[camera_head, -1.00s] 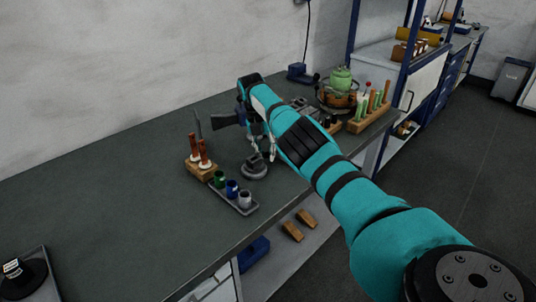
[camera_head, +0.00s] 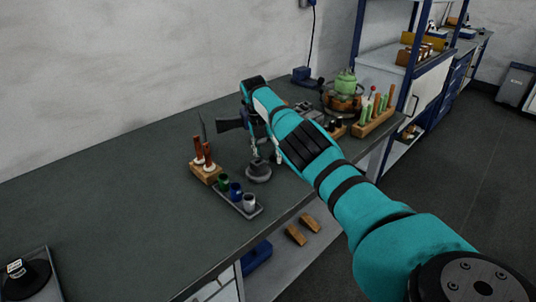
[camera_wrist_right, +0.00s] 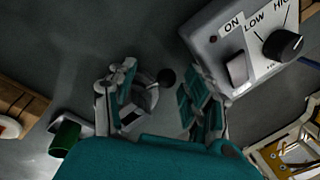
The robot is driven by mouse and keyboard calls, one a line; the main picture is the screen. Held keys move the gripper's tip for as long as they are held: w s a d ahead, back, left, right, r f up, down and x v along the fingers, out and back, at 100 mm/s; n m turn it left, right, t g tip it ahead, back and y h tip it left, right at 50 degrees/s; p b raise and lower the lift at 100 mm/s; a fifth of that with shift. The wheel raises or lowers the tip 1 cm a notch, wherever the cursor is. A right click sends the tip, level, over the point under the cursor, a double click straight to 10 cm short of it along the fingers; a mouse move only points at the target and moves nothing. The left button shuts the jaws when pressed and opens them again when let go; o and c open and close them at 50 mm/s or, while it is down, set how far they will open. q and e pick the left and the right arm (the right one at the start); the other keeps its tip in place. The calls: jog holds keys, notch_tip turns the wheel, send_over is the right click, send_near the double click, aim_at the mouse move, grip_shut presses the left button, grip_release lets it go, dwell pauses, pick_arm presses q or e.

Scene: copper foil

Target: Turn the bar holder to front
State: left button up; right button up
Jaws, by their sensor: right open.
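A small dark grey holder with a round base (camera_head: 258,174) stands on the bench just below my right gripper (camera_head: 266,154). I take it to be the bar holder. In the right wrist view, its grey body (camera_wrist_right: 143,103) shows between the two spread fingers of my right gripper (camera_wrist_right: 160,88), nearer the left finger. A dark round knob or bar end (camera_wrist_right: 167,76) sticks out toward the right. The fingers are open and I see no clear grip; whether one touches the holder I cannot tell. My left gripper is out of view.
Left of the holder are a wooden block with red-handled tools (camera_head: 207,174) and a grey tray with small cups (camera_head: 246,212). A control box (camera_wrist_right: 250,45) lies close to the right finger.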

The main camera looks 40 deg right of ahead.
jog(key=shift+s+d, duration=0.1)
notch_tip(320, 180, up, 10)
dwell(0.4)
dwell(0.5)
